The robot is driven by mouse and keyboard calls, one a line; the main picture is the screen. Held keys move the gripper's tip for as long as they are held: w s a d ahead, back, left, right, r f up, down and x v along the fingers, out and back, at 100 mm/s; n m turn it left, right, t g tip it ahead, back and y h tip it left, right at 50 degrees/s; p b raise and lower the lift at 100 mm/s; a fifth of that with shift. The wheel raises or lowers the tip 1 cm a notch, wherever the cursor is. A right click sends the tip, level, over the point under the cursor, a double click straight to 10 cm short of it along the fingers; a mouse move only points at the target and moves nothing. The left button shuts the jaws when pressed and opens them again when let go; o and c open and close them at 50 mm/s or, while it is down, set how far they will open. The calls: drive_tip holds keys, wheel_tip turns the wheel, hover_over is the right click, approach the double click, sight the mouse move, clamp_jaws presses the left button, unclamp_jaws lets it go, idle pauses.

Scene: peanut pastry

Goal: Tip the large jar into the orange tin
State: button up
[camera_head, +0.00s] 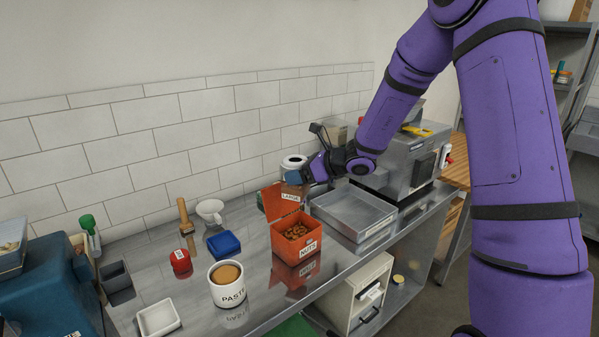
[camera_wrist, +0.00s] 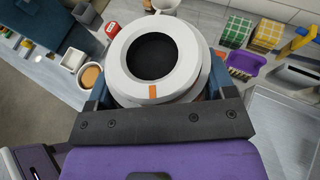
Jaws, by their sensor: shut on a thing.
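The large jar (camera_head: 293,161) has a white ring-shaped top, a brownish body and a "LARGE" label. My gripper (camera_head: 306,178) is shut on it and holds it about upright, behind and above the orange tin (camera_head: 283,240). In the wrist view the jar's white rim (camera_wrist: 115,65) surrounds a dark opening, with an orange mark on the near side; its contents cannot be made out. The blue fingers of my gripper (camera_wrist: 155,98) lie on either side of it. The tin is labelled "NUTS", its lid stands open at the back, and brown pieces lie inside. The jar mostly hides the tin in the wrist view.
A metal tray (camera_head: 345,222) lies right of the tin, before a steel machine (camera_head: 410,160). A white "PASTE" pot (camera_head: 228,292), blue dish (camera_head: 223,245), red object (camera_head: 180,263) and white funnel (camera_head: 210,208) stand to the left. Tiled wall runs behind.

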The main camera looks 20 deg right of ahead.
idle(0.3)
drive_tip(key=shift+f, duration=1.45)
drive_tip(key=shift+w+d+r+n+t+h, duration=0.1)
drive_tip(key=shift+d+r+n+t+h, duration=0.15)
drive_tip(key=shift+n+t+h, duration=0.4)
drive_tip(key=shift+a+n+y, duration=0.1)
drive_tip(key=shift+n+y, duration=0.15)
drive_tip(key=shift+r+n, duration=0.1)
drive_tip(key=shift+n, duration=0.4)
drive_tip(key=shift+w, duration=0.1)
drive_tip(key=shift+t, duration=0.25)
drive_tip(key=shift+n+h, duration=0.4)
drive_tip(key=shift+n, duration=0.1)
